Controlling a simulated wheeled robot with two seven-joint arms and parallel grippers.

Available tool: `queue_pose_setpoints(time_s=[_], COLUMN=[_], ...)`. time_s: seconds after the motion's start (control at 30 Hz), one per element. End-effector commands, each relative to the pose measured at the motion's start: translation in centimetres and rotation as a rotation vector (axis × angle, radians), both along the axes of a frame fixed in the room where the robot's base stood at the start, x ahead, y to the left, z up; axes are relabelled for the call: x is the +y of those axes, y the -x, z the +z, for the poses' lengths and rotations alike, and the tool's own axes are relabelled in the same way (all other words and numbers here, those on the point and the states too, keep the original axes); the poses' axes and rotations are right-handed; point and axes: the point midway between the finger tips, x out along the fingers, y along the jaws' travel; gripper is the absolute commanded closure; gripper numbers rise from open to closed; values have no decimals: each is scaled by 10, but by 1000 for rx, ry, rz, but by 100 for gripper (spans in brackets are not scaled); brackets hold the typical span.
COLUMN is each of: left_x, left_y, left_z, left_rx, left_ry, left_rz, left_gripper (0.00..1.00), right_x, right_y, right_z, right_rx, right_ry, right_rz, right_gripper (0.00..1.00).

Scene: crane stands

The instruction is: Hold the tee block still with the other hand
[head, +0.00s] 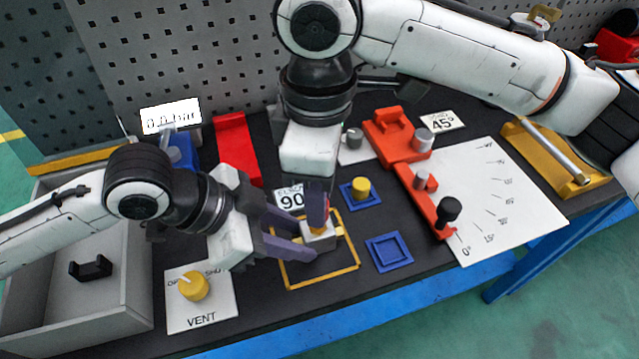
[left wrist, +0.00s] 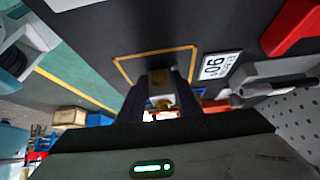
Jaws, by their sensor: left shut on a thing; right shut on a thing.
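The tee block (head: 318,243), a small pale grey block with brass-coloured parts, sits inside the yellow square outline (head: 290,284) on the bench. My left gripper (head: 312,240) reaches it from the left and is shut on it. In the left wrist view the block (left wrist: 160,100) shows between the two dark fingers. My right gripper (head: 319,222) points down from above and is shut on a brass-coloured fitting (head: 320,230) at the top of the block. The fingers hide most of the fitting, so I cannot tell how it is seated.
A blue square holder (head: 360,204) with a yellow knob and an empty blue square tray (head: 389,252) lie right of the outline. The VENT plate (head: 210,312) is front left, beside a grey bin (head: 125,285).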

Motion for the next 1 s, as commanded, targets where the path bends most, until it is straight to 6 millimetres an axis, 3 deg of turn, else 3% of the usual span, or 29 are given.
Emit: queue_pose_setpoints(time_s=[1.0], left_x=[-1], left_y=[0], left_z=[1], left_rx=[-3], left_ry=[3], left_rz=[0], left_gripper=[100], right_x=[0], right_y=[0], right_z=[-10], right_rx=[1], right_ry=[-1], right_rz=[2], right_gripper=[100])
